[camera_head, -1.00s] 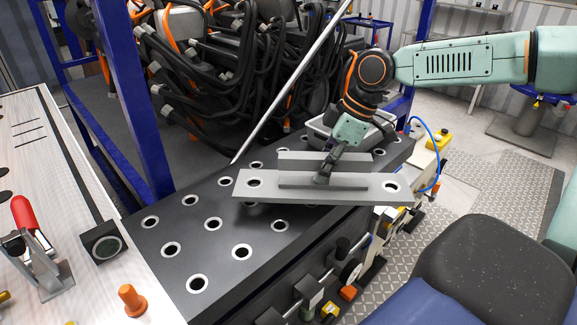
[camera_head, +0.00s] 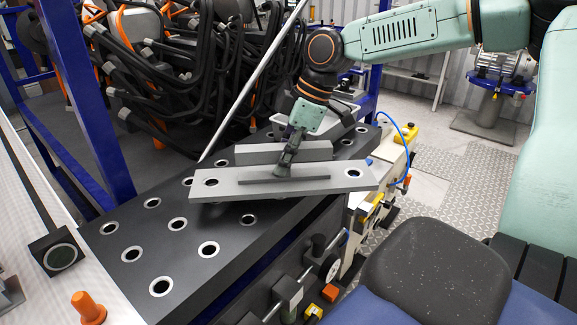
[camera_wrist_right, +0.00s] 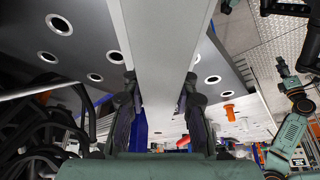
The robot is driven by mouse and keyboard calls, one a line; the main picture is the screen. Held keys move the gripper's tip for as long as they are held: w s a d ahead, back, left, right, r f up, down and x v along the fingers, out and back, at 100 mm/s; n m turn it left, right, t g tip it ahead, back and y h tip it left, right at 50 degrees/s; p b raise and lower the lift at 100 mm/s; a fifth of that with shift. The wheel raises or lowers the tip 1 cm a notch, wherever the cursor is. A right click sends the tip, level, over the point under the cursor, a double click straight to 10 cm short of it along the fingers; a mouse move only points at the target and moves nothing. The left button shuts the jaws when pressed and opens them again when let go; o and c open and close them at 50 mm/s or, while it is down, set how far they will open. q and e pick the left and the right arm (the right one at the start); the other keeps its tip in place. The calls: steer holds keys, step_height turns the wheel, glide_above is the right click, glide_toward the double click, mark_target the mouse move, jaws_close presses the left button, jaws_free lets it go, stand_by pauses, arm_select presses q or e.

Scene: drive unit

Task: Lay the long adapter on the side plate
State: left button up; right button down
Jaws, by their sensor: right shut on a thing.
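In the right wrist view the adapter (camera_wrist_right: 165,50) runs between the two dark fingers (camera_wrist_right: 160,105).
A slanted pole (camera_head: 250,85) and black hoses (camera_head: 170,80) stand behind the plate. A dark round-faced block (camera_head: 60,252) and an orange knob (camera_head: 88,307) are on the left table. The plate's near-left part is bare.

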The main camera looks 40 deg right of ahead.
mark_target(204, 180)
steer(key=w+a, duration=0.3)
steer(key=w, duration=0.1)
steer(key=shift+w+f, duration=0.1)
steer(key=shift+f, duration=0.15)
steer(key=a, duration=0.2)
steer(key=shift+w+a+r, duration=0.2)
steer(key=shift+a+r, duration=0.15)
steer(key=w+a, duration=0.2)
steer(key=w, duration=0.1)
steer(key=w+a, duration=0.1)
steer(key=a, duration=0.1)
steer(key=shift+w+f, duration=0.2)
steer(key=shift+f, duration=0.1)
steer(key=shift+w+a+r, duration=0.1)
steer(key=shift+a+r, duration=0.1)
steer(key=shift+a, duration=0.3)
steer(key=shift+a+r, duration=0.15)
steer(key=shift+a, duration=0.3)
steer(key=shift+w+a, duration=0.1)
steer(key=shift+w, duration=0.05)
steer(key=shift+w+a+f, duration=0.15)
steer(key=shift+w, duration=0.15)
step_height(204, 180, down, 3)
steer(key=shift+w, duration=0.1)
steer(key=shift+a+f, duration=0.1)
steer(key=shift+f, duration=0.15)
